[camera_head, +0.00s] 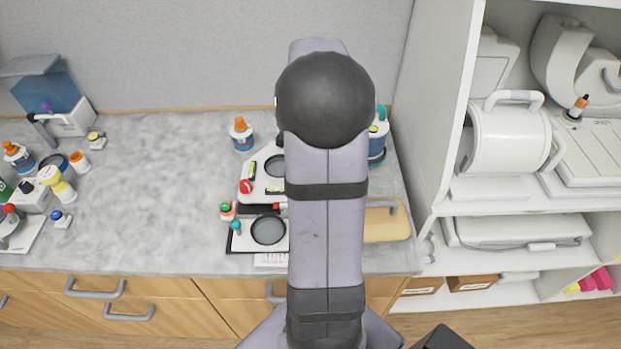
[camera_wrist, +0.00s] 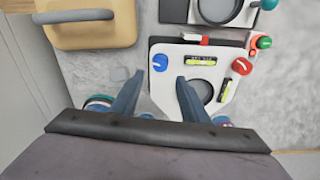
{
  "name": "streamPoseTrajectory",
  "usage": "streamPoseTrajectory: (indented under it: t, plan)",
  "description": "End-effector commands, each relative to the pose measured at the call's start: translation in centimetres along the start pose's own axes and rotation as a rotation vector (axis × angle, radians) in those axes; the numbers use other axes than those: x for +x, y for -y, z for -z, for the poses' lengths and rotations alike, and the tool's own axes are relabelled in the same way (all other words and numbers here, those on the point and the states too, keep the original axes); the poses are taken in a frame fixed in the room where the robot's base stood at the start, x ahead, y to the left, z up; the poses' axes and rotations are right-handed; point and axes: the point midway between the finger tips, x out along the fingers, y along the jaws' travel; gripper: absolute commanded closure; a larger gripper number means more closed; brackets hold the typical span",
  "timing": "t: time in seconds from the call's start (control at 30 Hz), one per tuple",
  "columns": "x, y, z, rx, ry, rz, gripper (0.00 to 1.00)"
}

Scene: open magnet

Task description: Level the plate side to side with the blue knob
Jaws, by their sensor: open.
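The white plate (camera_wrist: 165,88) lies on the bench in the wrist view, with a round dark window. The blue knob (camera_wrist: 160,62) is at one corner and a red knob (camera_wrist: 242,66) at another. One yellow-green level vial (camera_wrist: 201,61) lies along the edge between the knobs; a second vial (camera_wrist: 224,91) lies across it. The bubbles are too small to read. In the head view the plate (camera_head: 247,199) shows partly; my arm hides the blue knob and gripper.
A dark-and-white device (camera_head: 268,231) with a round window sits close to the plate, and a green-topped knob (camera_head: 225,207) stands beside it. A tan box with a handle (camera_head: 385,223) is at the right. Bottles (camera_head: 241,135) stand behind. The bench's left middle is clear.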

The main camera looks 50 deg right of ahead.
Motion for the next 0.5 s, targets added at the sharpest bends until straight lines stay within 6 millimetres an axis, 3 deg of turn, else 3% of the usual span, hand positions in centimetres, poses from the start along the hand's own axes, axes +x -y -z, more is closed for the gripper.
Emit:
streamPoseTrajectory:
  t: [0.03,0.1,0.2,0.5]
  plan:
    - [-1.2,0.2,1.0,0.029,-0.014,0.002,0.59]
    - [-2.1,0.2,0.9,0.091,0.006,-0.001,0.59]
    - [-1.9,0.0,-0.4,0.155,0.052,-0.012,0.59]
    - [-1.6,0.0,-0.6,0.187,0.058,-0.014,0.59]
